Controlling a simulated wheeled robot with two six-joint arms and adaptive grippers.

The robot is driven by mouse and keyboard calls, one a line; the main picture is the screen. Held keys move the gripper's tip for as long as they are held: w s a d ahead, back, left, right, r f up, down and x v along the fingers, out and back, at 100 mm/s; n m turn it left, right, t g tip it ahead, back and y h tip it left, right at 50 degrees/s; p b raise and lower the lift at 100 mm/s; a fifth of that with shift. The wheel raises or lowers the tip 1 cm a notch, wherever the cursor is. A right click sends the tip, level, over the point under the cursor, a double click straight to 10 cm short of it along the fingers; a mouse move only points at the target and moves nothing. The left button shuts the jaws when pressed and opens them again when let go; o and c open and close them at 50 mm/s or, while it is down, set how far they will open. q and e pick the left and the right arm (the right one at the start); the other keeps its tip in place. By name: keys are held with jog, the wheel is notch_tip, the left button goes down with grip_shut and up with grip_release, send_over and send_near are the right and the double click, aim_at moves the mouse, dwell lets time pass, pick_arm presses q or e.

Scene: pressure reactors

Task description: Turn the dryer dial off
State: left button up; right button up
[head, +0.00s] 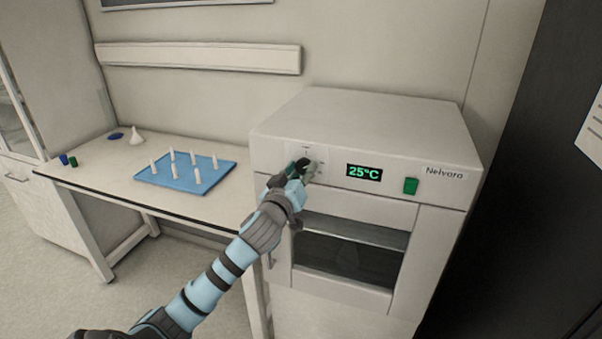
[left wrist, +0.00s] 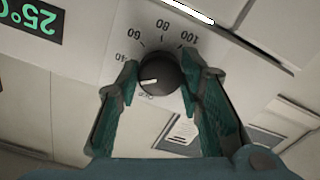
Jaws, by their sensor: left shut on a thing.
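The dryer (head: 365,110) is a white box-shaped machine labelled Nelvara. Its dial (left wrist: 160,74) is a dark round knob with a white pointer mark, ringed by numbers from 40 to 100 and a small OFF label. In the left wrist view the dial face appears upside down, and the pointer lies between 40 and OFF. My left gripper (head: 304,168) is at the dryer's front panel and largely hides the dial in the head view. In the left wrist view its two green fingers (left wrist: 163,80) are shut on the dial's sides. My right gripper is not in view.
The dryer's display (head: 364,172) reads 25°C, with a green switch (head: 410,186) to its right. A dark-windowed door (head: 345,262) sits below. On the left table (head: 110,185) stand a blue rack (head: 158,178) with several white pieces, a white funnel and small caps. A dark cabinet (head: 530,190) is at right.

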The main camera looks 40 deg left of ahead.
pick_arm(q)
jog(key=n+b, duration=0.1)
jog(key=n, duration=0.4)
jog(key=shift+n, duration=0.3)
jog(key=n+b, duration=0.1)
jog(key=n, duration=0.4)
jog(key=shift+n, duration=0.3)
jog(key=o, duration=1.2)
jog(key=shift+c, duration=0.2)
jog(key=shift+r, duration=0.1)
